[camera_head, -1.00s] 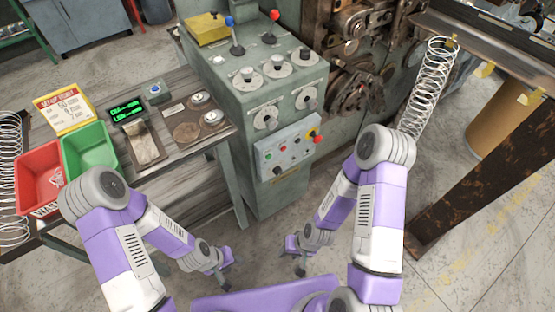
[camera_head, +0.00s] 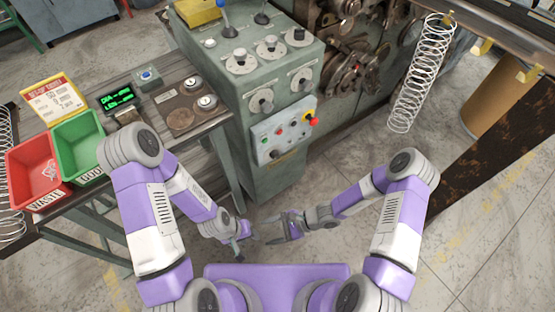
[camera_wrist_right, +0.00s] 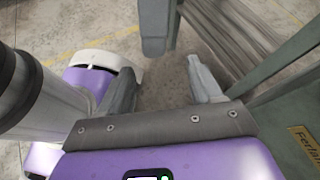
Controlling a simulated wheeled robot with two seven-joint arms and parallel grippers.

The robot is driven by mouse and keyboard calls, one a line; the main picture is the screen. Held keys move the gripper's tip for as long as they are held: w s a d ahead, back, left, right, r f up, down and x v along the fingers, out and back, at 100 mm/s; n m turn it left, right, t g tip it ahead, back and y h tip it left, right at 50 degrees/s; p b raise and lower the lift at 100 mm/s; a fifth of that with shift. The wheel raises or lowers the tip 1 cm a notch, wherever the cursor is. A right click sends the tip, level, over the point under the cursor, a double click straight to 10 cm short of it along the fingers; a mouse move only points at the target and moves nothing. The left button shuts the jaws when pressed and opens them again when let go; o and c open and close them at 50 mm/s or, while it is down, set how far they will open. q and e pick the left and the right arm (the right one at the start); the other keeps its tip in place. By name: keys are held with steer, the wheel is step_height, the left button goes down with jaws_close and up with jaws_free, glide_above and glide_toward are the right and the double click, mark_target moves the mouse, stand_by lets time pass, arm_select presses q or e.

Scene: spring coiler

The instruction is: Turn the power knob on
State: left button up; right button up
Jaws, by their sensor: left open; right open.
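The control panel (camera_head: 270,147) is a pale grey plate on the front of the green machine. It carries a red and yellow knob (camera_head: 309,117) at its upper right and a dark knob (camera_head: 275,154) at its lower left, with small coloured buttons between. The labels are too small to read, so I cannot tell which is the power knob. My right gripper (camera_head: 287,227) is open and empty, low in front of the machine and below the panel. It shows in the right wrist view (camera_wrist_right: 162,84) with its fingers apart. My left gripper (camera_head: 243,234) is open and empty just left of it.
The machine top (camera_head: 262,75) carries several dials and levers. A side table at left holds a red bin (camera_head: 38,170), a green bin (camera_head: 78,146), a sign (camera_head: 54,98) and a small display (camera_head: 117,97). A large spring (camera_head: 420,75) hangs at right. The floor in front is clear.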

steer(key=w+a+m+t+y, duration=0.1)
steer(key=w+m+t+y, duration=0.2)
steer(key=w+m+t, duration=0.5)
steer(key=m+t+h+b, duration=0.4)
steer(key=m+t+h, duration=0.15)
steer(key=t, duration=0.35)
glide_toward(275, 156)
steer(key=w+f, duration=0.1)
steer(key=b+x, duration=0.2)
steer(key=x, duration=0.6)
steer(key=shift+a+f, duration=0.1)
steer(key=c, duration=1)
